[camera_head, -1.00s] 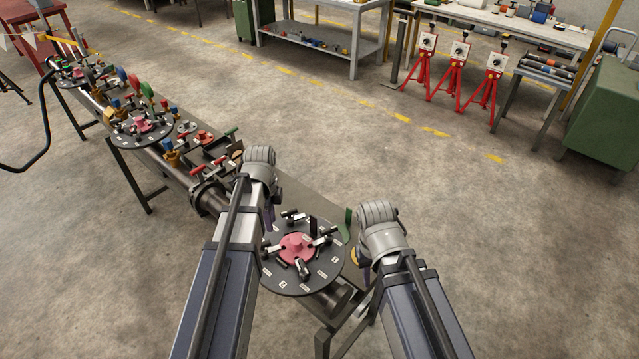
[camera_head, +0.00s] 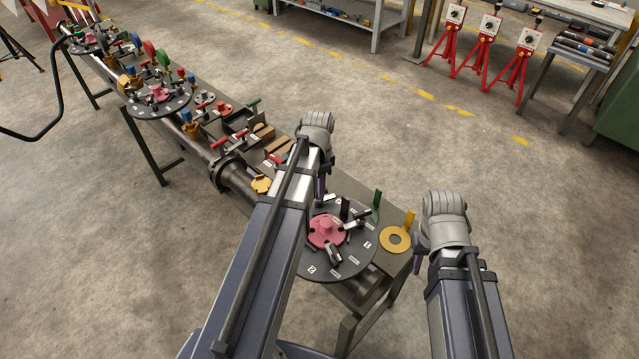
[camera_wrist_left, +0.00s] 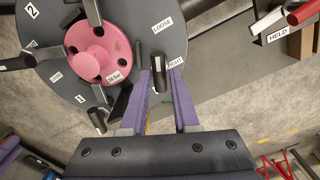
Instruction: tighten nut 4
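The dark round flange (camera_head: 352,266) with a pink hub (camera_head: 326,231) and several metal levers lies at the near end of the bench; the wrist view shows its pink hub (camera_wrist_left: 98,52) too. Labels LOOSE (camera_wrist_left: 162,24) and TIGHT (camera_wrist_left: 175,60) are on it; numbers 1 and 2 are readable, no 4. My left gripper (camera_head: 321,190) is over the flange's far edge. In the wrist view its purple fingers (camera_wrist_left: 161,72) are apart, with a dark upright post (camera_wrist_left: 159,68) between them; contact is unclear. My right gripper (camera_head: 420,243) is right of the flange; its fingers are mostly hidden.
A yellow ring (camera_head: 396,239) lies on the bench right of the flange, by green and yellow upright tabs. Wooden blocks, red-handled tools and a second numbered flange (camera_head: 158,96) line the bench farther left. Red stands (camera_head: 519,65) are at the back; the floor between is clear.

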